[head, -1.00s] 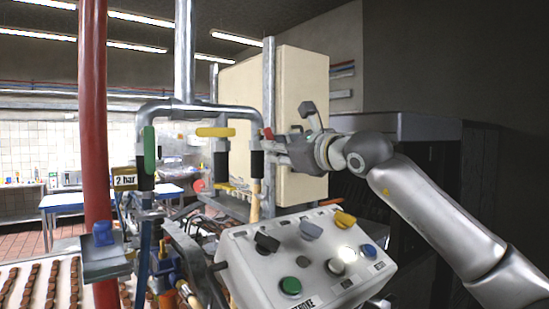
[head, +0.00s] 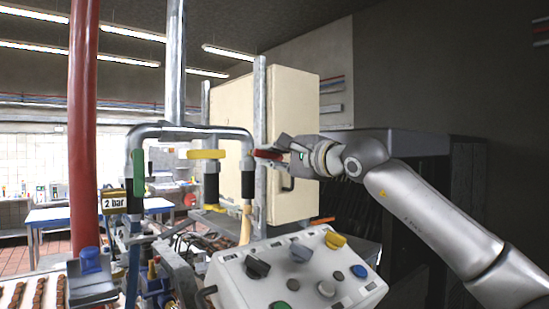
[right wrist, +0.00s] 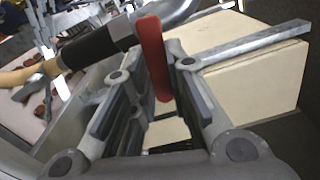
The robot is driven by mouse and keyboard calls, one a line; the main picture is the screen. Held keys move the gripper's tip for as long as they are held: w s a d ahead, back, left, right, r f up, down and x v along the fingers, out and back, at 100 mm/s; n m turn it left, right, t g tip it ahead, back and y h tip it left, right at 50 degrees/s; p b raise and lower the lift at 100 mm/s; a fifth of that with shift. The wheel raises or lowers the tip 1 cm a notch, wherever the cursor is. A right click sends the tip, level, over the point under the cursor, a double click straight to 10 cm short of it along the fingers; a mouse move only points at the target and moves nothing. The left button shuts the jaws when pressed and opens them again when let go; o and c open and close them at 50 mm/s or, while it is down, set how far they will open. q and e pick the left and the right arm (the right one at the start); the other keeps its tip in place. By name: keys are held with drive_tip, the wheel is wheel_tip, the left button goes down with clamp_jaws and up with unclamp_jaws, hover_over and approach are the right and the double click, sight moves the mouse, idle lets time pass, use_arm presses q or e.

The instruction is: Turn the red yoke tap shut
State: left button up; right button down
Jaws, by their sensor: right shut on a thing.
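The red yoke tap handle (head: 267,154) sits at the right end of the grey pipe yoke, above a black-sleeved hose. In the head view it lies roughly crosswise to its downward pipe. My right gripper (head: 279,155) reaches it from the right and is shut on it. In the right wrist view the red handle (right wrist: 153,58) stands between the two fingers (right wrist: 148,82), which hide part of it. The black sleeve (right wrist: 88,48) and pipe show to its left. My left gripper is not in view.
A yellow handle (head: 206,154) and a green handle (head: 139,172) sit on the other yoke branches. A cream cabinet (head: 292,110) stands close behind my gripper. A white button box (head: 300,275) lies below. A red pipe (head: 83,120) rises at left.

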drive_tip(key=shift+r+n, duration=0.35)
drive_tip(key=shift+n, duration=0.75)
drive_tip(key=shift+p, duration=0.3)
drive_tip(key=c, duration=1.4)
unclamp_jaws()
drive_tip(key=shift+s+d, duration=0.1)
drive_tip(key=v, duration=1.1)
drive_tip(key=shift+s+d, duration=0.2)
drive_tip(key=shift+s, duration=0.15)
